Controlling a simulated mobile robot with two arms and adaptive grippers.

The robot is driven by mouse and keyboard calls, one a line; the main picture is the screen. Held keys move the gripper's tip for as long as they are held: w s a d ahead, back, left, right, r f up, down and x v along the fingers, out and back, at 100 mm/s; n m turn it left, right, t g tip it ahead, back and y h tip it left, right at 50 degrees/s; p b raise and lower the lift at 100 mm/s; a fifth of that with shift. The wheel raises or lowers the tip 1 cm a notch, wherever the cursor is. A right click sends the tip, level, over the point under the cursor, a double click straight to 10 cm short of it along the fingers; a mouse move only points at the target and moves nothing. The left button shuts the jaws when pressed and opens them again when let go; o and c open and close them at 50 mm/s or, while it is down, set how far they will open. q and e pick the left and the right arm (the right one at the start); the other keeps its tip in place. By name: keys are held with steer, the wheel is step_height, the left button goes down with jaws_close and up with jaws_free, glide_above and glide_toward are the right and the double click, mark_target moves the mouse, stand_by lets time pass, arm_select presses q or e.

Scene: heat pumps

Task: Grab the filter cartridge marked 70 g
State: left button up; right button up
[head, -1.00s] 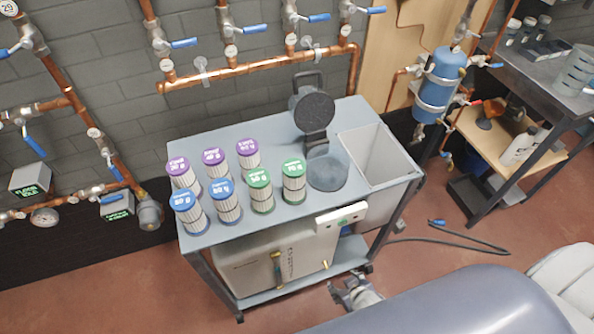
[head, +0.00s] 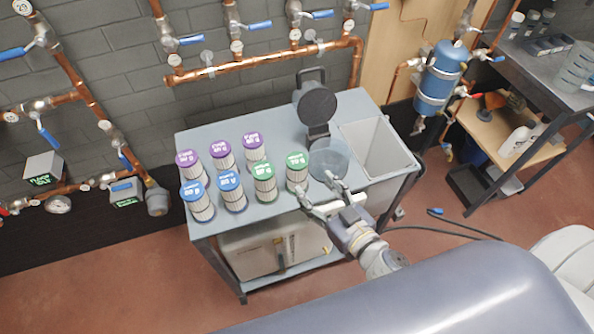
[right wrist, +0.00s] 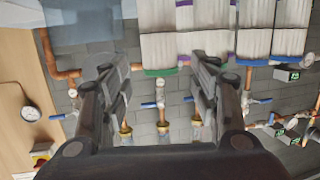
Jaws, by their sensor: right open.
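Several white pleated filter cartridges stand on a grey cart. Three have purple caps (head: 221,150), two blue caps (head: 229,183) and two green caps (head: 297,160). The cap markings are too small to read, so I cannot tell which is 70 g. My right gripper (head: 320,190) is open and empty at the cart's front edge. One finger is close to the right-hand green-capped cartridge; I cannot tell whether they touch. In the right wrist view, the open fingers (right wrist: 155,75) point toward cartridges with green rims (right wrist: 160,52). My left gripper is not in view.
A round pad (head: 328,160) and a black-lidded device (head: 316,103) stand right of the cartridges. An open grey bin (head: 400,158) is at the cart's right end. Copper pipes with blue-handled valves (head: 265,67) run along the wall behind.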

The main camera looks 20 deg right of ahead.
mark_target(303, 173)
steer(key=p+x, duration=0.1)
steer(key=x, duration=0.4)
steer(key=shift+w, duration=0.2)
steer(key=shift+p+x, duration=0.8)
steer(key=shift+x, duration=1.55)
steer(key=shift+s+f, duration=0.1)
steer(key=shift+c, duration=0.6)
steer(key=c, duration=0.8)
